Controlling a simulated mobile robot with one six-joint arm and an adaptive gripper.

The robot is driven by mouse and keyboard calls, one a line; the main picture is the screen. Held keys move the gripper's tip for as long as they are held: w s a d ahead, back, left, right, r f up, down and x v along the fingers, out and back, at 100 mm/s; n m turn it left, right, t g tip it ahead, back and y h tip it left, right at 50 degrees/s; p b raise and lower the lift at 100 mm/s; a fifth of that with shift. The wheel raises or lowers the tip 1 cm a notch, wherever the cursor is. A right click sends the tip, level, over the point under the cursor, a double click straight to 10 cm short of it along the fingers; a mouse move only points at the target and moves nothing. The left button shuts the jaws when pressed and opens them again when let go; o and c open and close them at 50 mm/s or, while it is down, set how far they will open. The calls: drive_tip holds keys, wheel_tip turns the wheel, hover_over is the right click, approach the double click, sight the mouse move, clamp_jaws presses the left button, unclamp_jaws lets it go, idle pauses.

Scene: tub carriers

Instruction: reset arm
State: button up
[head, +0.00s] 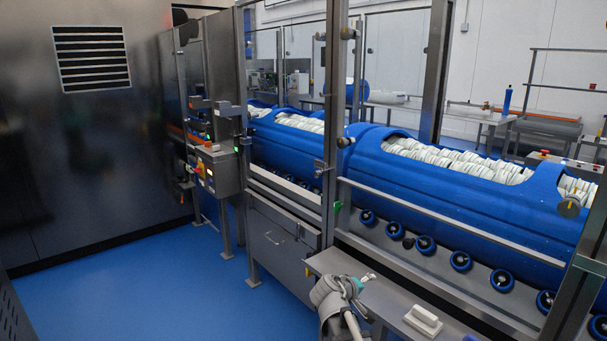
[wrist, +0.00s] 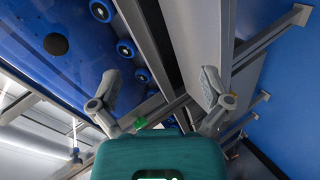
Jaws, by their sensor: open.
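My gripper (head: 367,278) shows low in the middle of the head view, at the end of my grey arm, over or beside the left end of a grey ledge. In the wrist view my gripper (wrist: 161,82) has its two grey fingers spread wide on either side of the teal body. Nothing is between the fingers. Part of my arm is cut off by the bottom edge of the head view.
A white block (head: 423,320) lies on the grey ledge (head: 385,297) right of my gripper. Behind stand metal posts, rails and a long blue tub carrier (head: 460,205) filled with white pieces, above blue rollers (head: 461,261). Blue floor (head: 150,290) is clear at left.

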drive_tip(key=s+f+m+g+y, duration=0.3)
drive_tip(key=s+f+g+y, duration=0.15)
drive_tip(key=s, duration=0.55)
drive_tip(key=s+f+m+g+y, duration=0.2)
drive_tip(key=s+f+g+y, duration=0.25)
drive_tip(key=s, duration=0.45)
wheel_tip(320, 180, up, 20)
drive_tip(key=p, duration=2.1)
drive_tip(key=shift+a+r, duration=0.2)
drive_tip(key=shift+a, duration=0.1)
